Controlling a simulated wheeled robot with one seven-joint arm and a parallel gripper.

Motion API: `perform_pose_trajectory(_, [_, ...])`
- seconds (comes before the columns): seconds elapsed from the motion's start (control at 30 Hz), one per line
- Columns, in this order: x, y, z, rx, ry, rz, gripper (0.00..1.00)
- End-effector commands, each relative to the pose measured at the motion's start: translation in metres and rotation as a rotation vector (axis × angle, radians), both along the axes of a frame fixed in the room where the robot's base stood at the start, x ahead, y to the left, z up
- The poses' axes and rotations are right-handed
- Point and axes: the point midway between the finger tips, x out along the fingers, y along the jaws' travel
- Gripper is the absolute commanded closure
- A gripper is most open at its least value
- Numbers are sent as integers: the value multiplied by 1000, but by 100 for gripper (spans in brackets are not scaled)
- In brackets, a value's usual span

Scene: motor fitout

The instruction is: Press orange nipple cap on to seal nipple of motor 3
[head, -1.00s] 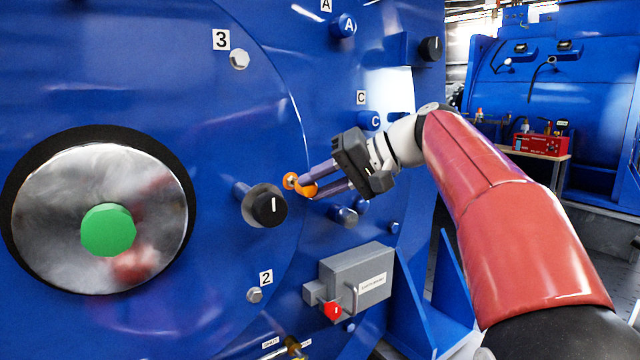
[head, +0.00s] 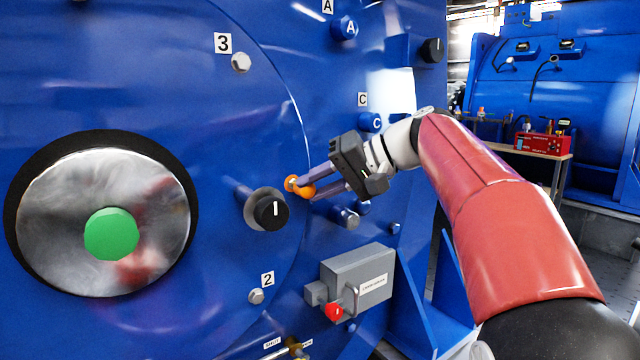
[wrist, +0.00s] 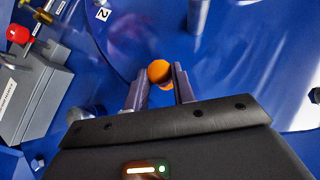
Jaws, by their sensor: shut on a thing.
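My gripper (head: 313,186) is shut on the orange nipple cap (head: 304,191), which sits at its fingertips close to the blue motor face (head: 130,90). In the wrist view the cap (wrist: 159,71) is a round orange piece between the ends of the two grey fingers (wrist: 157,84). In the head view the orange shows as two rounded parts, one nearer the face. The seal nipple is not visible; I cannot tell whether the cap touches it or the face.
A black knob (head: 271,211) stands out just left of the cap. A grey box with a red knob (head: 335,312) is below my gripper, and blue fittings (head: 347,217) lie close under the fingers. Bolts marked 3 (head: 241,63) and 2 (head: 256,296) are on the face.

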Motion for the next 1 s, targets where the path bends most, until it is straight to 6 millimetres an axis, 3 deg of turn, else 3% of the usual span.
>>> perform_pose_trajectory(0.83, [18,12,1,0,0,0,96])
perform_pose_trajectory(0.87, [18,12,0,0,0,0,73])
perform_pose_trajectory(1.0, [17,12,0,0,-1,0,55])
